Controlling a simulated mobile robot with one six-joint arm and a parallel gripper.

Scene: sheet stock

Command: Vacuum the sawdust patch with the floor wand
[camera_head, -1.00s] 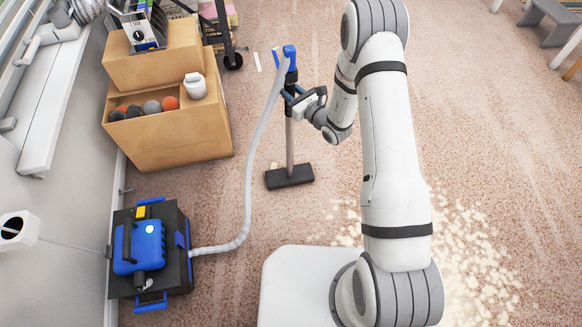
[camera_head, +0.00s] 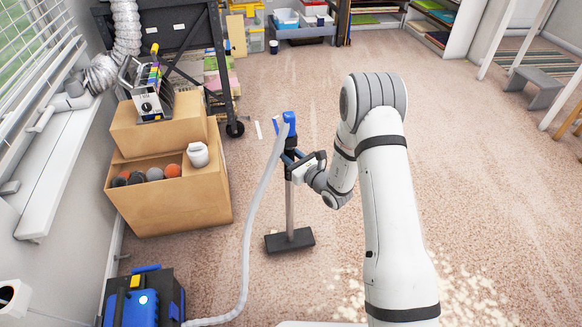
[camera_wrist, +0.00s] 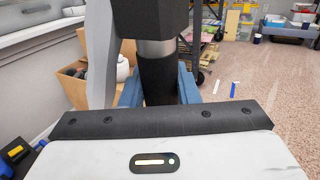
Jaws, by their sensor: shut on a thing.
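The floor wand (camera_head: 290,200) stands upright on its dark floor head, with a blue top and a pale hose joined there. My gripper (camera_head: 292,160) is shut on the wand's upper shaft; in the wrist view the dark grip of the wand (camera_wrist: 157,75) sits between the blue fingers. The sawdust patch (camera_head: 465,295) lies on the floor at the lower right, partly hidden by my arm. The wand's head is to the left of the sawdust and apart from it. The blue vacuum (camera_head: 142,305) stands at the lower left, cut off by the frame's edge.
A cardboard box (camera_head: 170,205) with several balls stands left of the wand. A dark wheeled rack (camera_head: 180,30) is behind it. A grey bench (camera_head: 535,85) stands at the far right. The hose (camera_head: 248,235) runs along the floor to the vacuum. The floor in the middle is open.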

